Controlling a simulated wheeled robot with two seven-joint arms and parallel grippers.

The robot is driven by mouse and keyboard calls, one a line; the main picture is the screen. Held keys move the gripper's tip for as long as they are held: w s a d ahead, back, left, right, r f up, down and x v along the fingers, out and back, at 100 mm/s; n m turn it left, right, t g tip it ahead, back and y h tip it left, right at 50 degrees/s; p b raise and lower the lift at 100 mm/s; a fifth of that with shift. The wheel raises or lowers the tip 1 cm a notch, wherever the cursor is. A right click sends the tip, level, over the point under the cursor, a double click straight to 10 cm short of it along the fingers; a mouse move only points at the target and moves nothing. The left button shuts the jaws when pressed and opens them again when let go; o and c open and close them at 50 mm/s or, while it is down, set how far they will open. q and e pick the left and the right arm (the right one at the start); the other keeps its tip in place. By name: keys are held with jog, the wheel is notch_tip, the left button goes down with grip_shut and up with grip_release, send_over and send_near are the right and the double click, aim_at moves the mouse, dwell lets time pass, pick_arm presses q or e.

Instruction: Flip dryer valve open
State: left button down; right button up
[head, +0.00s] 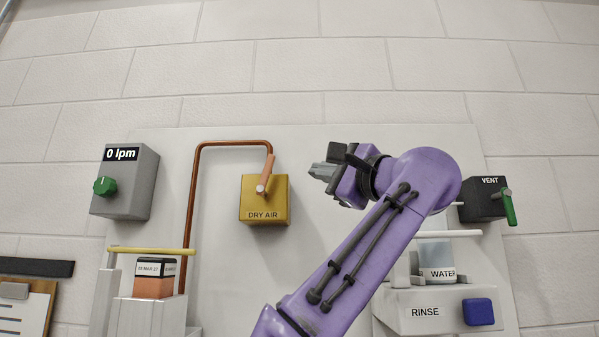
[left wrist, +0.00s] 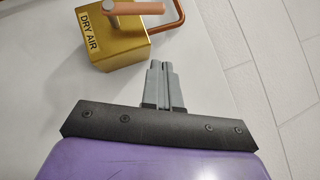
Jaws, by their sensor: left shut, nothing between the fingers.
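The dryer valve is a gold box (head: 264,212) labelled DRY AIR, mounted on the pale wall panel. Its salmon-orange lever (head: 266,174) points up, leaning slightly right, from a pale pivot on the box front. In the left wrist view the gold box (left wrist: 108,48) is at the top, with the lever (left wrist: 138,8) lying across it toward the right. My left gripper (head: 318,171) is shut and empty, to the right of the lever and apart from it. In the left wrist view its grey fingers (left wrist: 159,66) are together, just below the lever's end. My right gripper is not in view.
A copper pipe (head: 233,142) runs to the valve's top. A grey 0 lpm box (head: 128,180) with a green knob is at left. A VENT box (head: 482,202) with a green lever and a RINSE unit (head: 440,310) are at right. The panel between valve and gripper is clear.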

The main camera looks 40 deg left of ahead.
pick_arm(q)
jog(key=r+v, duration=0.1)
jog(key=v, duration=0.6)
jog(key=shift+s, duration=0.3)
jog(key=shift+s+r, duration=0.1)
jog(key=shift+r, duration=0.05)
